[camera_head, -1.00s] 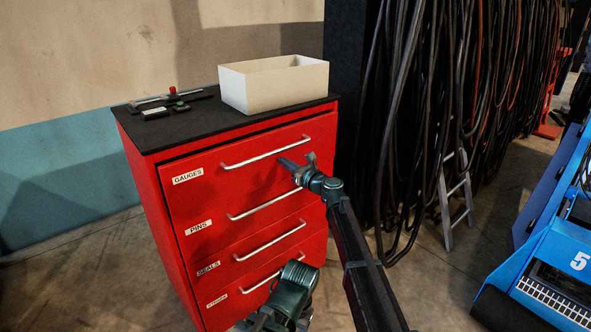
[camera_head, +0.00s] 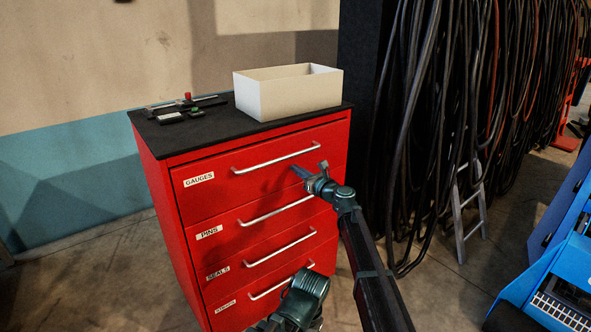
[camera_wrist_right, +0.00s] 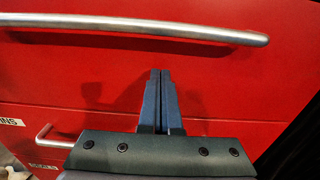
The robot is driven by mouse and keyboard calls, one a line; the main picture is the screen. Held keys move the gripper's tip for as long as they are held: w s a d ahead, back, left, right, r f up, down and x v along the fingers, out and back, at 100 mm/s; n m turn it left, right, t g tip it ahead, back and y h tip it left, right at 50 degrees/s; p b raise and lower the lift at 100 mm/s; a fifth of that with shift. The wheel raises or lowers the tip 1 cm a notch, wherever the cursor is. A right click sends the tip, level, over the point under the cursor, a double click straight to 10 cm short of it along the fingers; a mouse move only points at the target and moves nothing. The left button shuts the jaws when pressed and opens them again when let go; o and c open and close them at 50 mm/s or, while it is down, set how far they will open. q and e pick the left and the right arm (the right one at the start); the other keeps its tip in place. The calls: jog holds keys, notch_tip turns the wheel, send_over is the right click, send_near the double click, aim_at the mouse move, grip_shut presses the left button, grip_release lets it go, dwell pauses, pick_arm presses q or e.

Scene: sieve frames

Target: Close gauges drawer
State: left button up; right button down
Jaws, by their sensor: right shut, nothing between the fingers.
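The gauges drawer (camera_head: 255,178) is the top drawer of the red cabinet, with a "GAUGES" label and a silver bar handle (camera_head: 275,160). Its front looks nearly flush with the cabinet; I cannot tell whether a small gap is left. My right gripper (camera_head: 300,172) is shut and empty, pointing at the drawer front just below the handle. In the right wrist view the closed fingers (camera_wrist_right: 160,75) lie in front of the red face (camera_wrist_right: 225,80), under the handle (camera_wrist_right: 130,27). Whether the tips touch it is unclear.
Below are the pins, seals and bottom drawers, with bar handles (camera_head: 278,248). On the black cabinet top (camera_head: 215,130) stand an open white box (camera_head: 300,97) and small measuring tools (camera_head: 185,108). Black cables (camera_head: 430,130) hang at the right, near a ladder (camera_head: 468,215).

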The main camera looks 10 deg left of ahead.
jog(key=v, duration=1.2)
jog(key=shift+s+d, duration=0.2)
jog(key=s+d+f+n+g+h, duration=0.2)
jog(key=s+f+n+g, duration=0.2)
jog(key=s+f+n, duration=0.35)
jog(key=s+d+f+n+g+h, duration=0.25)
jog(key=s+f+n, duration=0.35)
jog(key=s+n, duration=0.3)
jog(key=s+d+f+n+g+h, duration=0.3)
jog(key=s+d+f+n+h, duration=0.15)
jog(key=s+d, duration=0.35)
jog(key=s+d+f+n+g+h, duration=0.2)
jog(key=s+d+f+n+h, duration=0.2)
jog(key=s+d+n, duration=0.3)
jog(key=s+a+r+n+p, duration=0.1)
jog(key=s+a+r+p, duration=0.1)
jog(key=r+p, duration=0.4)
jog(key=s+a+r+n+g+p, duration=0.1)
jog(key=s+a+r+p, duration=0.1)
jog(key=a+r+p, duration=0.2)
jog(key=s+a+r+h+p, duration=0.1)
jog(key=s+a+r+p, duration=0.2)
jog(key=r+p, duration=0.5)
jog(key=shift+r+n+p, duration=0.35)
jog(key=shift+r+n, duration=0.05)
jog(key=shift+r, duration=0.15)
jog(key=shift+a+g, duration=0.1)
jog(key=shift+g, duration=0.15)
